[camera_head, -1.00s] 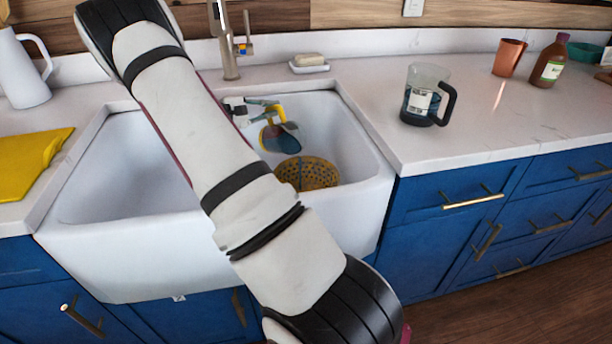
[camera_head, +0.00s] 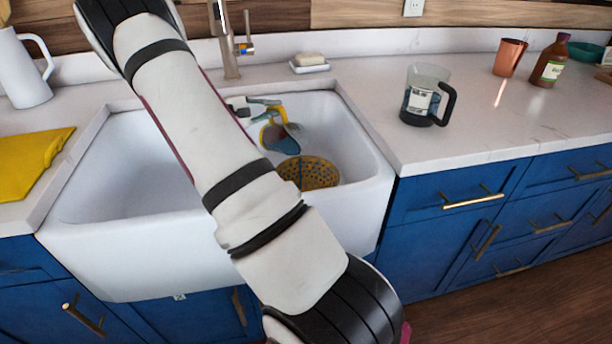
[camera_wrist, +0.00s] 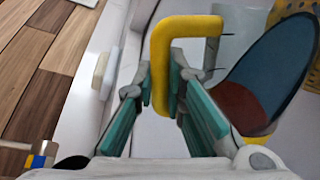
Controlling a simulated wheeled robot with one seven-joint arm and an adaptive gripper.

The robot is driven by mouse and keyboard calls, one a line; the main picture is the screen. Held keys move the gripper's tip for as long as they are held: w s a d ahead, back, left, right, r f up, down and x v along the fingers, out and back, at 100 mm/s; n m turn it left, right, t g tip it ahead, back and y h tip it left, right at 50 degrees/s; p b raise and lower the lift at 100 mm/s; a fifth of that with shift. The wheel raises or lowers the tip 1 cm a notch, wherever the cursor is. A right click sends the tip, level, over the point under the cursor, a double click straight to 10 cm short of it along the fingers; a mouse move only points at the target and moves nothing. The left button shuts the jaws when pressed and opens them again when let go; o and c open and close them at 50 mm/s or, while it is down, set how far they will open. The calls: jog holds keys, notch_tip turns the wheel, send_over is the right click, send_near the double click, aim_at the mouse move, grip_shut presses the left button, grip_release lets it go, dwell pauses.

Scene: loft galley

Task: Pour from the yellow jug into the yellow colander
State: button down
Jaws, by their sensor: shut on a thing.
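The yellow jug (camera_head: 284,141) is held in the air over the sink, tilted, its dark blue inside facing the head camera. My gripper (camera_wrist: 162,75) is shut on the jug's yellow handle, teal fingers on either side of it. In the wrist view the jug's open mouth (camera_wrist: 277,60) shows a blue inside and a reddish-brown patch low down; I cannot tell if that is its contents. The yellow colander (camera_head: 308,173), full of holes, sits in the sink below and slightly right of the jug. Part of it shows in the wrist view (camera_wrist: 287,10). No falling stream is visible.
The white sink (camera_head: 90,240) surrounds the colander. A faucet (camera_head: 226,45) and a soap dish (camera_head: 309,68) stand behind. A clear jug (camera_head: 427,95), copper cup (camera_head: 509,57) and brown bottle (camera_head: 551,60) stand on the right counter.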

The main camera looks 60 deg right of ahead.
aim_at(282, 114)
jog(key=shift+s+a+r+m, duration=0.1)
jog(key=shift+s+a+m, duration=0.1)
jog(key=shift+s+m, duration=0.3)
dwell(0.4)
jog(key=shift+s+a+m+t+p, duration=0.15)
jog(key=shift+s+a+m, duration=0.2)
jog(key=shift+s, duration=0.45)
jog(key=shift+s+a+m+t+p, duration=0.15)
jog(key=shift+s+a+m, duration=0.2)
jog(key=shift+s, duration=0.4)
jog(key=shift+s+a+r+m, duration=0.3)
jog(key=shift+s+m, duration=0.1)
jog(key=shift+s, duration=0.2)
jog(key=shift+s+a+r+m, duration=0.15)
jog(key=shift+s+r+m, duration=0.1)
jog(key=shift+s+m, duration=0.25)
jog(key=shift+s+a+r+m+t+h+b, duration=0.2)
jog(key=shift+s+m+t+b, duration=0.1)
jog(key=shift+s, duration=0.25)
jog(key=shift+s+a+r+m+t+h+b, duration=0.1)
jog(key=shift+s+a+r+m+t+b, duration=0.15)
jog(key=shift+s, duration=0.3)
jog(key=shift+s+a+m, duration=0.15)
jog(key=shift+s+m, duration=0.2)
jog(key=shift+s, duration=0.05)
